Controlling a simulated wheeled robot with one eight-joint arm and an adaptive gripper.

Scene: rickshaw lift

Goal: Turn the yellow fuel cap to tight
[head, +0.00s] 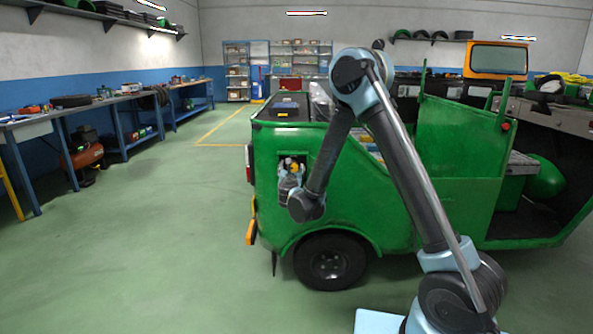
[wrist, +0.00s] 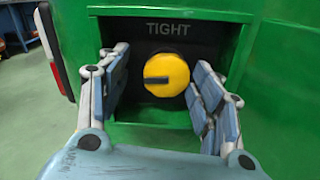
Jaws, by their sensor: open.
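The yellow fuel cap (wrist: 166,74) sits in a dark square recess in the green body panel, below the word TIGHT. A dark bar on the cap points to the left. My gripper (wrist: 160,98) is open, with one finger on each side of the cap and a gap showing on both sides. In the head view my gripper (head: 291,180) is at the recess in the rickshaw's side. The cap shows there as a small yellow patch (head: 295,167), partly covered by the gripper.
The green rickshaw (head: 460,150) stands in front of my arm, its wheel (head: 329,262) below the recess. A blue workbench (head: 120,105) and a red compressor (head: 85,155) are at the left. The green floor between them is clear.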

